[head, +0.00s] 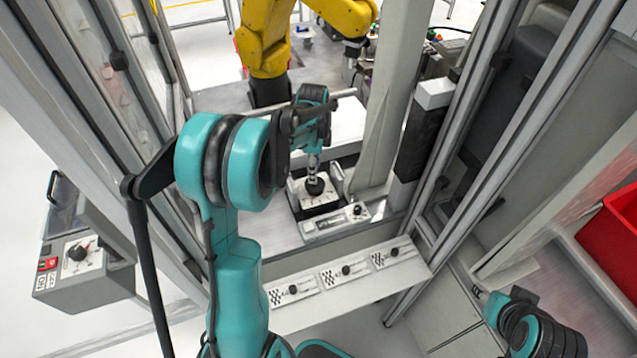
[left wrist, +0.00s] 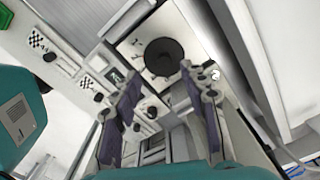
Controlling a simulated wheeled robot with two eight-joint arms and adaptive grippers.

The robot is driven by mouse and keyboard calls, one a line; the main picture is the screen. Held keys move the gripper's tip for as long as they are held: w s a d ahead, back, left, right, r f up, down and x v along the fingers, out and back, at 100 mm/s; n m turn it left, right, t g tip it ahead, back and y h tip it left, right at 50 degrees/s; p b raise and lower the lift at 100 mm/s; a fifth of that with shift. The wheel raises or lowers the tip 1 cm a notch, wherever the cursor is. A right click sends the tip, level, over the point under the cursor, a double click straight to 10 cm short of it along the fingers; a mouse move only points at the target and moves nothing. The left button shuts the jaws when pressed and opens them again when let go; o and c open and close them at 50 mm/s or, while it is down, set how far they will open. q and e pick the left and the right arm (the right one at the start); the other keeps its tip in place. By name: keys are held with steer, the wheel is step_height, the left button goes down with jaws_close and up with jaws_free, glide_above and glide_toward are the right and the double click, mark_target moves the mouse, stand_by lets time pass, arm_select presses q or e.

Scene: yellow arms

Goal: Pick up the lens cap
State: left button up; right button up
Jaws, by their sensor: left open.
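The lens cap appears to be the round black disc (left wrist: 162,57) on a white plate with small markings in the left wrist view. In the head view the black disc (head: 314,187) sits on a small white-topped station behind the white ledge. My left gripper (head: 313,165) is over the station, pointing down, just above the disc. In the left wrist view my left gripper (left wrist: 158,76) is open, its two fingers apart, with the disc beyond and between the tips. Whether a finger touches it I cannot tell. My right arm's end (head: 483,293) shows at the lower right; its fingers are not clear.
A white ledge (head: 350,283) with several black-knobbed panels lies in front of the station. Grey frame posts (head: 455,130) stand on both sides. A yellow robot arm (head: 262,45) stands behind. A control box (head: 85,265) is at left, a red bin (head: 612,228) at right.

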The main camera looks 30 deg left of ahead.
mark_target(317, 188)
arm_select(q)
steer(key=f, duration=0.1)
steer(key=f+b, duration=0.1)
steer(key=f, duration=0.3)
steer(key=shift+w, duration=0.35)
jaws_close()
steer(key=shift+r, duration=0.15)
